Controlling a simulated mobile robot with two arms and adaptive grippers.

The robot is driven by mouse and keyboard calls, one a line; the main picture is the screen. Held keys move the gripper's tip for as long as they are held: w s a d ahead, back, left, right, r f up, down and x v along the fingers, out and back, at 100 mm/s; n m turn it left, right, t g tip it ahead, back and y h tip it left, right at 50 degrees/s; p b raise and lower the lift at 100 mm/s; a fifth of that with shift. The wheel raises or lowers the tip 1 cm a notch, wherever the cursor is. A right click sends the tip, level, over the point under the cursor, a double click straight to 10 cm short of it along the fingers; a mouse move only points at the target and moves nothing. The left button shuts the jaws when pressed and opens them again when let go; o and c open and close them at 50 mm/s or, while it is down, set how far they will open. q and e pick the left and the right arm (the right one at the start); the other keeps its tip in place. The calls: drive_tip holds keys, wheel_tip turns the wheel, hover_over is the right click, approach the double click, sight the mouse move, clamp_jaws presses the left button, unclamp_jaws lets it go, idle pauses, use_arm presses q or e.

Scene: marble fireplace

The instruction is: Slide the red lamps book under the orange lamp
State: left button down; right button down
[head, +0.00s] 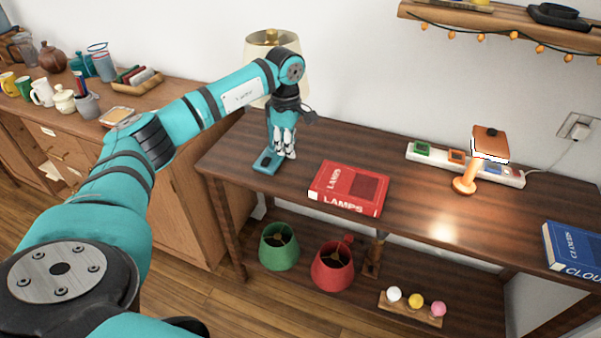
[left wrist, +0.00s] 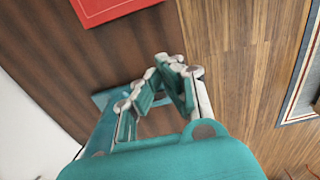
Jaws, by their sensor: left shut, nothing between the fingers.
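The red lamps book (head: 349,187) lies flat on the dark wooden table, its title spine facing the front. Its red corner also shows at the top of the left wrist view (left wrist: 110,8). The orange lamp (head: 490,143) stands farther right on the table, in front of a white power strip, its round base on the wood. My left gripper (head: 285,155) points down at the table's left end, left of the book and apart from it. It is shut and empty; its fingers also show in the left wrist view (left wrist: 172,68). My right gripper is out of view.
A flat blue piece (head: 267,163) lies beside my left gripper; a cream lampshade (head: 258,48) rises behind my arm. A blue book (head: 575,250) lies at the right. Green and red shades sit on the lower shelf. The wood between red book and orange lamp is clear.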

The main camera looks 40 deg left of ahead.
sight(303, 187)
use_arm(q)
wheel_tip(303, 187, down, 10)
drive_tip(key=shift+r+p, duration=0.25)
drive_tip(key=shift+p, duration=0.25)
drive_tip(key=d, duration=0.2)
drive_tip(key=w+d+p, duration=0.1)
drive_tip(key=d, duration=0.1)
drive_tip(key=shift+f, duration=0.15)
drive_tip(key=shift+d, duration=0.1)
